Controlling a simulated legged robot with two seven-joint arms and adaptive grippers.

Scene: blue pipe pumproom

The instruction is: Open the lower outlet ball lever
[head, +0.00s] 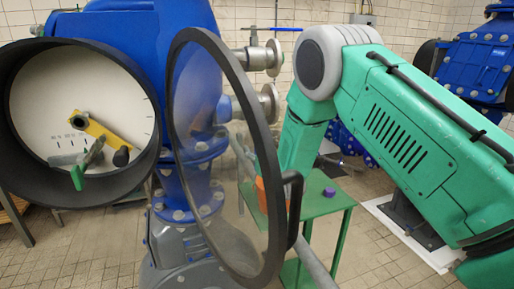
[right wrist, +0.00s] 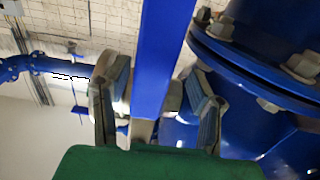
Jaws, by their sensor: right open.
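The lower outlet (head: 268,103) is a grey flanged stub on the right side of the blue pipe body in the head view, partly behind the clear round cover. Its lever cannot be made out there. In the right wrist view a flat blue bar (right wrist: 165,50), which looks like a valve lever, runs down between the two fingers of my right gripper (right wrist: 158,90). The gripper is open around the bar. The left finger looks close to it, and a gap shows on the right; contact cannot be told. My left gripper is not in view.
The clear round cover (head: 222,150) with a black rim stands open in front of my right forearm. The round dial housing (head: 80,120) is at left. An upper outlet (head: 262,57) sits above the lower one. A green table (head: 325,205) with a purple item (head: 329,192) stands behind.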

